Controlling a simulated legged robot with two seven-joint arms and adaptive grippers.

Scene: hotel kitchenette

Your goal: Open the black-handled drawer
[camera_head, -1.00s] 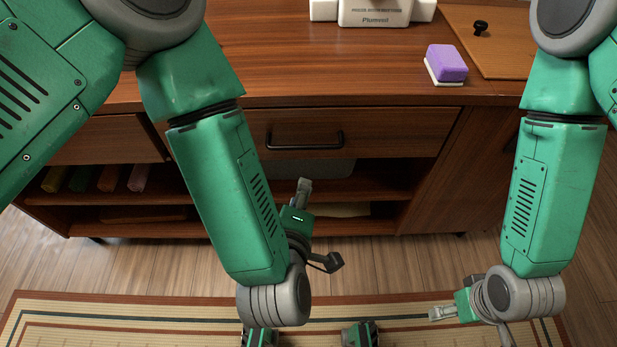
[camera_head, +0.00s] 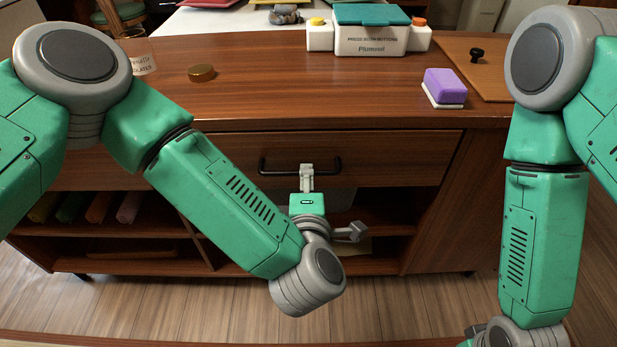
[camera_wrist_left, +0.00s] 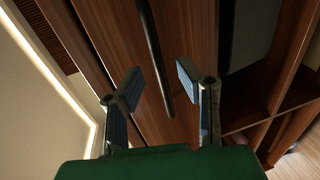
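The wooden drawer (camera_head: 400,157) is closed, its front flush with the cabinet. Its black bar handle (camera_head: 273,172) runs horizontally across the front. My left gripper (camera_head: 306,170) is in front of the middle of the handle, fingers pointing at it. In the left wrist view the two fingers (camera_wrist_left: 160,80) are spread apart, and the black handle (camera_wrist_left: 156,50) shows as a dark bar in the gap between them. I cannot tell whether the fingertips reach past the bar. My right arm is at the right; its gripper fingers are below the frame.
On the countertop (camera_head: 270,105) stand a purple-and-white block (camera_head: 445,86), a round brown lid (camera_head: 201,73) and a white dispenser box (camera_head: 370,40). Open shelves with colored rolls (camera_head: 100,207) lie below the drawers. Wooden floor is clear in front.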

